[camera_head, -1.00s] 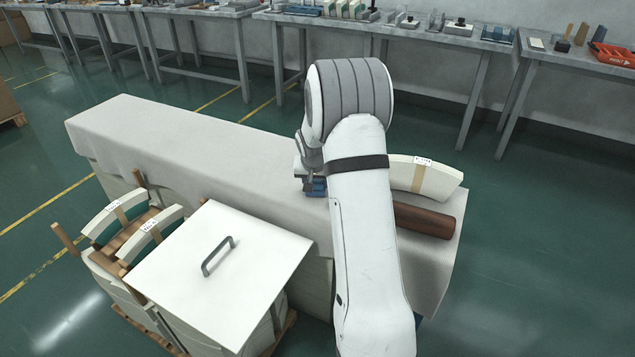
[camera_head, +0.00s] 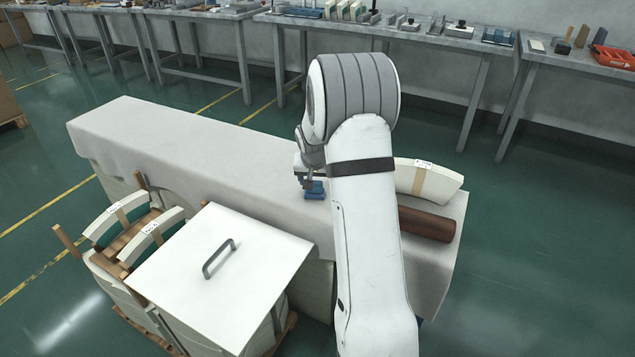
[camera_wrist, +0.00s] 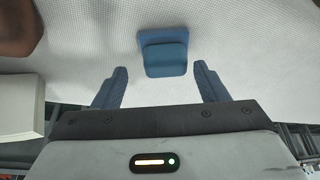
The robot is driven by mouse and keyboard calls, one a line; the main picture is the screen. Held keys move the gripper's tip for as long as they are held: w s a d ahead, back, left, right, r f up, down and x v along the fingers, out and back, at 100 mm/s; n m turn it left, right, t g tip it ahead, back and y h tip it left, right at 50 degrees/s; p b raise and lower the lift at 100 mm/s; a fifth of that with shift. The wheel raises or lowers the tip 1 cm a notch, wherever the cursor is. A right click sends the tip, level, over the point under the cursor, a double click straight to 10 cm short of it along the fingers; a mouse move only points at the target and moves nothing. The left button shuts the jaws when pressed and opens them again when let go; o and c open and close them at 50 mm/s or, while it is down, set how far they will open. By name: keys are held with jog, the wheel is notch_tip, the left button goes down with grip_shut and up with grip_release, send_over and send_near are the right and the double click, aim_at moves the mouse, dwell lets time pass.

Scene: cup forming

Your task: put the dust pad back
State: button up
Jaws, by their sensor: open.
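The blue dust pad (camera_wrist: 163,58) lies on the pale cloth-covered bench (camera_head: 200,165). In the wrist view it sits centred just beyond the fingertips of my gripper (camera_wrist: 160,78), with a clear gap on each side. My gripper is open and empty, its two blue fingers spread wide. In the head view the dust pad (camera_head: 314,191) shows just below my gripper (camera_head: 307,180), to the left of my arm. The fingers are small there and partly hidden by my wrist.
A curved cream piece with a label (camera_head: 430,180) and a brown roll (camera_head: 428,223) lie on the bench right of my arm. A white lid with a handle (camera_head: 225,265) covers a stack in front. Left of it are labelled curved pieces (camera_head: 115,217). The bench's left half is bare.

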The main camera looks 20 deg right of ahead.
jog(key=p+v, duration=0.1)
jog(key=v, duration=0.8)
jog(key=s+a+r+n+g+y, duration=0.1)
jog(key=s+a+r, duration=0.2)
jog(key=s+a, duration=0.25)
jog(key=s+a+r+n, duration=0.2)
jog(key=s+a+r, duration=0.15)
jog(key=s, duration=0.35)
jog(key=s+a+n, duration=0.1)
jog(key=s+a, duration=0.2)
jog(key=s, duration=0.6)
jog(key=s+a+f+n+g+y, duration=0.1)
jog(key=s+a, duration=0.3)
jog(key=s, duration=0.5)
jog(key=shift+s+n+g, duration=0.25)
jog(key=shift+n+g, duration=0.05)
jog(key=shift+n, duration=0.2)
jog(key=shift+f, duration=0.15)
